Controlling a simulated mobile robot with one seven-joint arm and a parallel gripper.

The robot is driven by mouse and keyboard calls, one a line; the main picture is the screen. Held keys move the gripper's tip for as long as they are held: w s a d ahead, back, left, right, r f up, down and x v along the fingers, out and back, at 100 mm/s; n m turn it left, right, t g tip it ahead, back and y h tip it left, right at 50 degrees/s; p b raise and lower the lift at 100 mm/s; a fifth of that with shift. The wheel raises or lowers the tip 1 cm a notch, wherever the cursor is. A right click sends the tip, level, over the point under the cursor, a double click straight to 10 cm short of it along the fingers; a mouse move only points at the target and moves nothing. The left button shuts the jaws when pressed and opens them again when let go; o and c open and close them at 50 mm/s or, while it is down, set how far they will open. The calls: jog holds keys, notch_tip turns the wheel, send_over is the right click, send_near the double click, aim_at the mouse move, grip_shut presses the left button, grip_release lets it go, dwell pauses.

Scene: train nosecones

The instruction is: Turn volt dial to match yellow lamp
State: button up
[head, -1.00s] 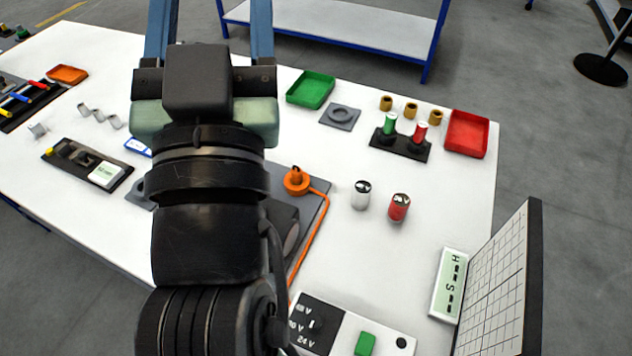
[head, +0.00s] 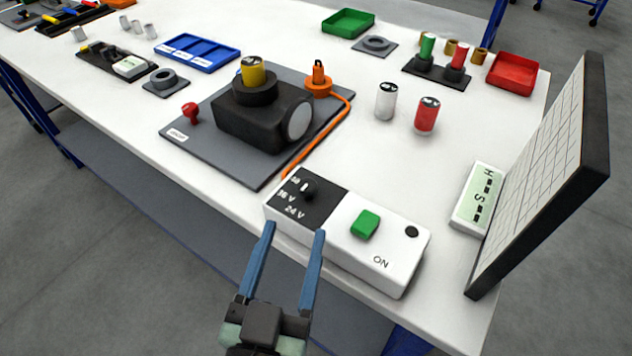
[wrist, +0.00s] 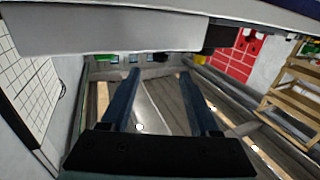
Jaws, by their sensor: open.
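The volt dial (head: 309,189) is a small black knob on the dark panel of a white control box (head: 390,270). Printed voltage marks, among them 24 V, lie to its left and below; the top mark is hard to read. A yellow lamp (head: 252,72) stands upright in the black round socket of a dark housing (head: 262,118) on a grey plate. My gripper (head: 294,228) is open and empty, its blue fingers at the box's front left edge, short of the dial. In the wrist view the fingers (wrist: 165,75) are spread with nothing between them.
A green button (head: 364,224) sits on the box, right of the dial. An orange cable (head: 325,140) runs behind the box from an orange plug. A white lamp (head: 385,101) and a red lamp (head: 426,116) stand beyond. A gridded panel (head: 545,170) rises at right.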

aim_at(310, 179)
jog(key=p+x, duration=0.3)
jog(key=x, duration=0.8)
jog(key=shift+w+d+r, duration=0.1)
jog(key=shift+w+r, duration=0.05)
jog(key=shift+r, duration=0.05)
jog(key=shift+w+d+f, duration=0.15)
jog(key=shift+w, duration=0.4)
grip_shut()
